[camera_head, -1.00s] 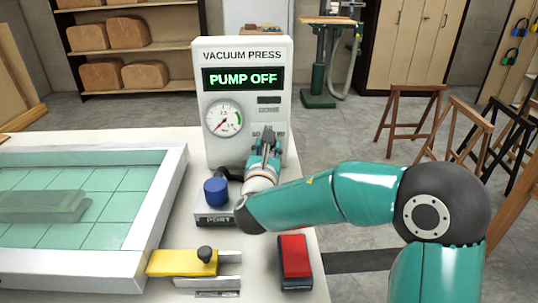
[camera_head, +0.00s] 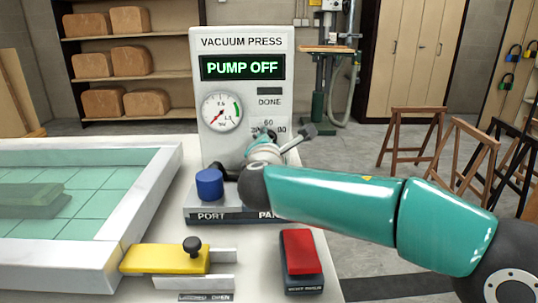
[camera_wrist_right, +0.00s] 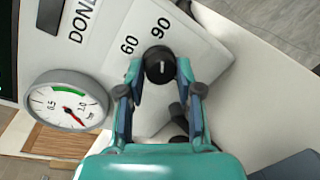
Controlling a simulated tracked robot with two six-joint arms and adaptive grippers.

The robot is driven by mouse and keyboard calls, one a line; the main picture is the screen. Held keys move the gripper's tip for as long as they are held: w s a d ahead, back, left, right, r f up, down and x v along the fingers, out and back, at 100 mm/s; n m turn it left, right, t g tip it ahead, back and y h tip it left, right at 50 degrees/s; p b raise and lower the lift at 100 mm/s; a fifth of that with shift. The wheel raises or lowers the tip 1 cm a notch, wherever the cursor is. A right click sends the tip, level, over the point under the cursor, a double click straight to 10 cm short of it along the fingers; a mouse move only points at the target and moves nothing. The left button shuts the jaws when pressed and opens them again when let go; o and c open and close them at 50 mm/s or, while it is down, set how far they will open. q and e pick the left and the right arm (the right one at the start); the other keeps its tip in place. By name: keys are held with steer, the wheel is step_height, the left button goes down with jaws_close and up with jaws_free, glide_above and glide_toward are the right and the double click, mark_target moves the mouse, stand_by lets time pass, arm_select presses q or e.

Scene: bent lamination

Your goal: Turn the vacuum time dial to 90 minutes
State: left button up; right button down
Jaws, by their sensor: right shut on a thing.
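The vacuum time dial (camera_wrist_right: 159,65) is a round black knob with a small pale mark, on the press's white front panel, in the right wrist view. The printed 60 and 90 lie near its rim; I cannot tell exactly where the mark points. My right gripper (camera_wrist_right: 159,72) has one finger on either side of the knob and is shut on it. In the head view my right gripper (camera_head: 286,138) is at the panel's lower right and hides the dial. My left gripper is not in view.
The vacuum press (camera_head: 243,55) reads PUMP OFF, with a round gauge (camera_head: 221,113) on its panel. A white-framed tray (camera_head: 148,200) stands at left.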

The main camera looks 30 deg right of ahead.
steer(key=shift+d+f+m+b, duration=0.1)
steer(key=shift+f+m+b, duration=0.05)
steer(key=shift+m+b, duration=0.2)
steer(key=shift+s, duration=0.1)
steer(key=c, duration=0.8)
jaws_free()
steer(key=shift+o, duration=0.3)
steer(key=v, duration=1.2)
